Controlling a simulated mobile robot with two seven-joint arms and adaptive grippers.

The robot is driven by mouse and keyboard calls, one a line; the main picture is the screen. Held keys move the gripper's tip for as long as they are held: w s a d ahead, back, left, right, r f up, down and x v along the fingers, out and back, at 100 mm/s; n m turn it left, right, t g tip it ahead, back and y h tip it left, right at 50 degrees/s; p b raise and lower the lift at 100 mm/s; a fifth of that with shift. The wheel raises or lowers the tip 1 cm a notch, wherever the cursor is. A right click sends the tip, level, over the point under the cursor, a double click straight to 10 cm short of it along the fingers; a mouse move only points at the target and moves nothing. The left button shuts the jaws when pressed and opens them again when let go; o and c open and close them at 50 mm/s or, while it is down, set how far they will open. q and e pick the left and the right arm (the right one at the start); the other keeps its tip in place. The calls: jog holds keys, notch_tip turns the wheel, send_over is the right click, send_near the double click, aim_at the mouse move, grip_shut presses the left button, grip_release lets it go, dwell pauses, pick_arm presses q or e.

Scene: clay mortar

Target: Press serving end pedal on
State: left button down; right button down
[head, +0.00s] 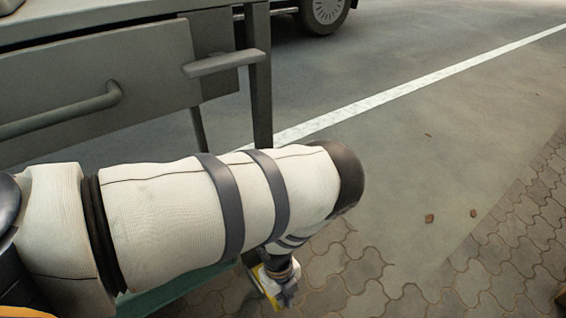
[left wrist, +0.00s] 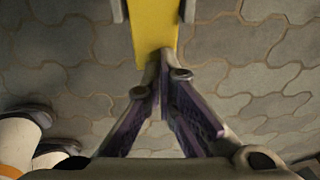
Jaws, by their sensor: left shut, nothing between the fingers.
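The yellow pedal (head: 266,286) shows low in the head view, partly covered by my left gripper (head: 283,287). In the left wrist view the yellow pedal (left wrist: 155,28) is a flat bar coming down from the top edge, between grey side pieces. My left gripper also shows there (left wrist: 164,66), shut and empty, with its fingertips together at the near end of the pedal. I cannot tell whether the tips touch it. My right gripper is not in view.
A grey cart (head: 95,85) with a bar handle (head: 65,112) and a small side shelf (head: 222,63) stands at upper left. Paving stones (head: 340,275) lie beneath. Open asphalt (head: 430,150) with a white line is on the right. A vehicle wheel (head: 326,10) shows at the top.

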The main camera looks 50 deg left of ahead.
pick_arm(q)
jog(key=shift+s+d+f, duration=0.15)
jog(key=shift+d+f, duration=0.05)
jog(key=shift+f, duration=0.1)
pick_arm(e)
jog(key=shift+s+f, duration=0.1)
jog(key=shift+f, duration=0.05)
